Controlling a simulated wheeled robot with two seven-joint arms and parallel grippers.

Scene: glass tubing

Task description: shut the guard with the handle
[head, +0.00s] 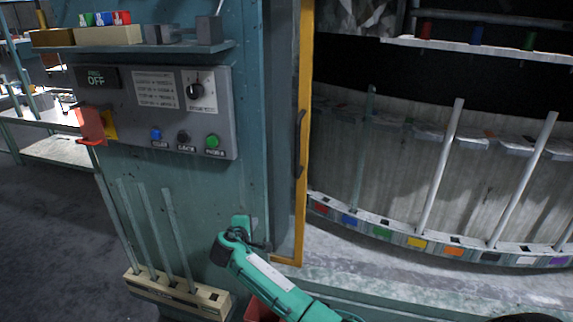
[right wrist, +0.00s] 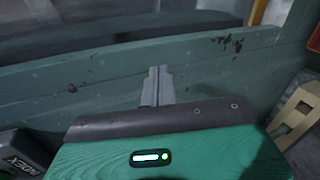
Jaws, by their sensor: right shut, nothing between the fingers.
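The guard is a panel with a yellow frame (head: 304,90) in the head view, standing upright at the left side of the machine opening. The bay to its right is uncovered. Its dark handle (head: 299,140) is a vertical bar on the frame. My right gripper (head: 241,227) is low and to the left of the handle, in front of the teal cabinet, apart from the handle. In the right wrist view its grey fingers (right wrist: 158,85) are together and empty, in front of a worn teal surface. My left gripper is not in view.
A control box (head: 160,105) with knob and buttons is on the cabinet. A rack (head: 175,294) with several glass tubes stands below it. Right of the guard, a curved rack (head: 380,233) with coloured labels holds upright tubes. A shelf (head: 150,49) with blocks is above.

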